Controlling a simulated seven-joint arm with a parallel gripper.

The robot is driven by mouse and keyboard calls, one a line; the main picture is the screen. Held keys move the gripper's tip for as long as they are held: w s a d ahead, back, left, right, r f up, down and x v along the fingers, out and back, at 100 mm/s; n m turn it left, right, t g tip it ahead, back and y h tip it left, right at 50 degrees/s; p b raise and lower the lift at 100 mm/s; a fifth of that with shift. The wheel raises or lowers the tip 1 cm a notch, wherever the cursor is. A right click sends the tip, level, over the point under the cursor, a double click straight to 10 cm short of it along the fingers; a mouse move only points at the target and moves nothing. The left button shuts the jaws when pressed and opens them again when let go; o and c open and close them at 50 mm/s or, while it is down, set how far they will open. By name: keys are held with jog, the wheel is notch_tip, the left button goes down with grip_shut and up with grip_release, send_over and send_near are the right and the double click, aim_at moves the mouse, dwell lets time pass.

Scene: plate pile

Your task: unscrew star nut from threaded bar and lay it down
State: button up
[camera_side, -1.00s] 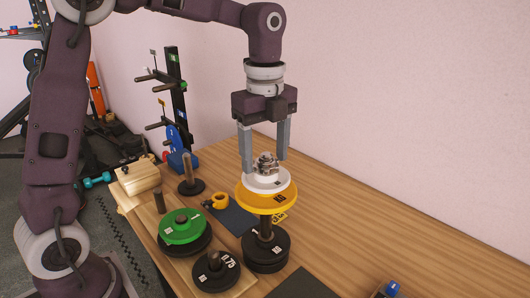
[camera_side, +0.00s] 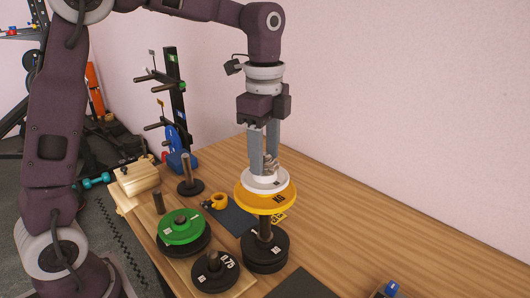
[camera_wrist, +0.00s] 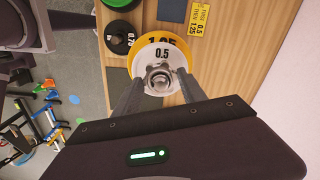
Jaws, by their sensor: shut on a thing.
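The silver star nut (camera_side: 272,165) sits at the top of the upright threaded bar, above a white 0.5 plate (camera_side: 254,184) and a wider yellow plate (camera_side: 245,203). Below them are a dark post and black plates (camera_side: 265,254). My gripper (camera_side: 264,168) points straight down and is shut on the star nut, with its fingers on either side. The wrist view shows the nut (camera_wrist: 159,79) between the fingertips, over the white plate (camera_wrist: 148,53). The bar's thread is hidden by the nut and fingers.
A green plate (camera_side: 184,227) on a black one and a 0.75 black plate (camera_side: 218,274) stand at the left front. A dark mat (camera_side: 300,286) lies in front. The table's right side is largely clear.

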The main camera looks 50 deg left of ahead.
jog(key=n, duration=0.5)
jog(key=shift+s+n, duration=0.2)
jog(key=shift+n, duration=0.2)
jog(key=n, duration=0.5)
jog(key=o, duration=1.4)
jog(key=shift+c, duration=0.2)
